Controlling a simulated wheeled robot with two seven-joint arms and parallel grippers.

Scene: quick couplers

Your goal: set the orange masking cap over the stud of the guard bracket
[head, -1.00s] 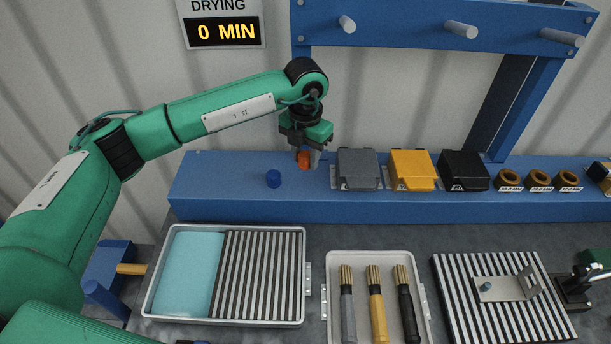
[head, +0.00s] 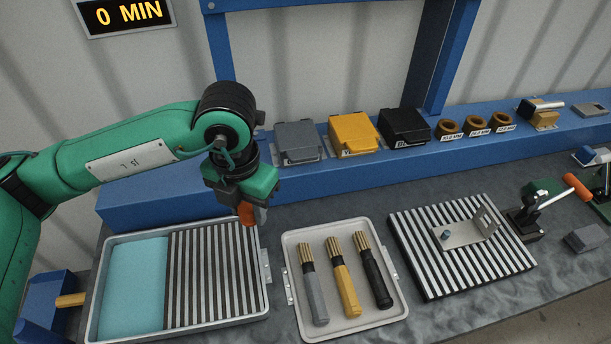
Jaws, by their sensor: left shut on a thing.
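My left gripper (head: 247,207) is shut on the orange masking cap (head: 246,214) and holds it in the air above the right end of the striped tray. The cap is partly hidden by the fingers. The guard bracket (head: 462,236) is a light metal plate with an upright tab at its right end. It lies on the striped rack at the right. Its stud (head: 445,234) is a short blue-grey peg standing up at the plate's left end, bare on top. The cap is well to the left of the stud. My right gripper is not in view.
A tray with several brushes (head: 342,275) lies between the cap and the striped rack (head: 423,268). A toggle clamp (head: 530,215) with an orange-ended handle stands right of the bracket. Grey, yellow (head: 353,134) and black boxes line the blue shelf behind. A tray with a blue pad (head: 130,285) is at left.

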